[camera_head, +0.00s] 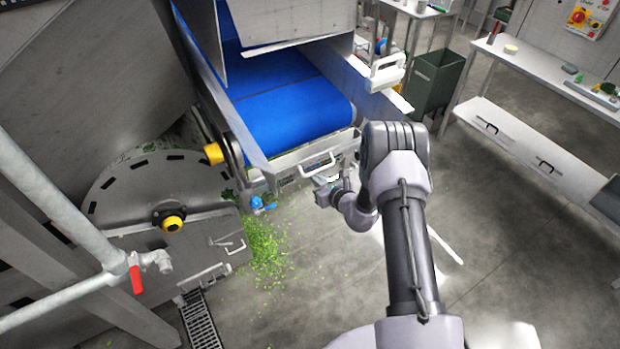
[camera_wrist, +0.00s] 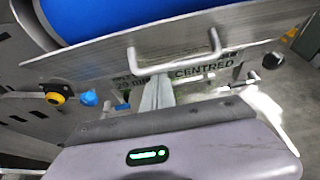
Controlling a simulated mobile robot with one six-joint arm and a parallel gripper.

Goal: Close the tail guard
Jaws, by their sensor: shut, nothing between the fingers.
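The tail guard (camera_head: 290,160) is a grey metal panel with a bar handle (camera_head: 317,164), across the low end of the blue belt (camera_head: 290,112). In the wrist view the guard (camera_wrist: 90,66) spans the picture below the belt, and its pale handle (camera_wrist: 175,68) is near the centre. I cannot tell how far the guard stands from its frame. My gripper (camera_head: 324,186) is just below the handle in the head view. In the wrist view its shut fingers (camera_wrist: 157,92) point up toward the handle, with nothing held. Whether they touch the guard is unclear.
Black lettering (camera_wrist: 245,70) ending in "CENTRED" shows behind the handle. A drum housing (camera_head: 165,195) stands further left. A green bin (camera_head: 437,80) stands back right. Floor at right is mostly clear.

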